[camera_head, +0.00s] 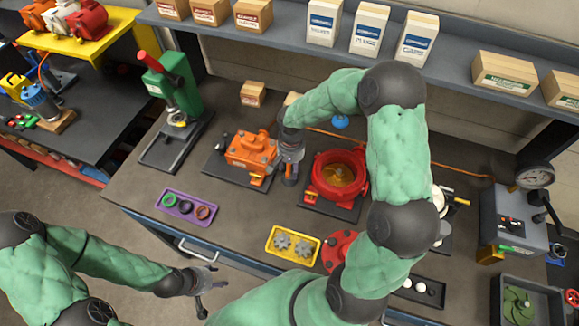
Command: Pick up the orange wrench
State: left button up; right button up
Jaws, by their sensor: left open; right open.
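I cannot make out an orange wrench in the head view; my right arm covers part of the bench. My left gripper (207,291) is open and empty, low in front of the bench's front edge. My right gripper (290,178) is open and points down between an orange motor unit (252,148) and a red round housing (335,178). Whether its fingers touch anything is too small to tell.
A purple tray (185,216) with rings and a yellow tray (267,247) with gears sit near the bench's front edge. A green press (178,92) stands at the left. A gauge tester (512,222) stands at the right. A shelf (285,45) with boxes runs along the back.

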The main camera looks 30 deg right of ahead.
grip_shut()
jog(key=shift+r, duration=0.1)
jog(key=shift+r, duration=0.55)
notch_tip(320, 180, up, 2)
jog(key=shift+r, duration=0.1)
jog(key=s+r, duration=0.9)
jog(key=s, duration=0.5)
jog(key=shift+a+r+p, duration=0.15)
jog(key=shift+r+p, duration=0.15)
jog(key=shift+p, duration=0.05)
